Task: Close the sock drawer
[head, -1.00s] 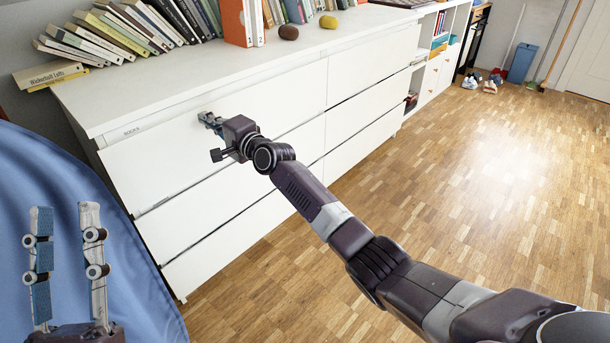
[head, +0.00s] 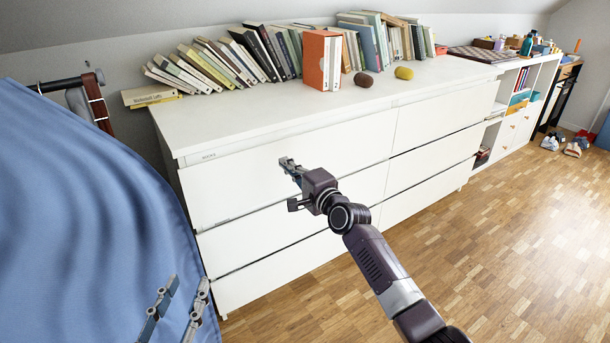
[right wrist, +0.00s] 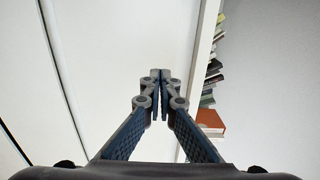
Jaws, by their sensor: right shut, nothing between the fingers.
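My right gripper (head: 287,164) is shut and empty, in front of the upper part of that drawer front. Whether its tips touch the front is hard to tell. In the right wrist view its fingertips (right wrist: 160,76) meet in front of a white surface. My left gripper (head: 188,284) is low at the left, its two fingers apart and empty, in front of the blue cloth.
Books (head: 255,52), an orange-red box file (head: 318,62), and a brown and a yellow lump (head: 404,73) stand on the dresser top. Blue cloth (head: 90,200) hangs at the left. The wooden floor (head: 470,250) is clear at the right; shoes (head: 575,146) lie far back.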

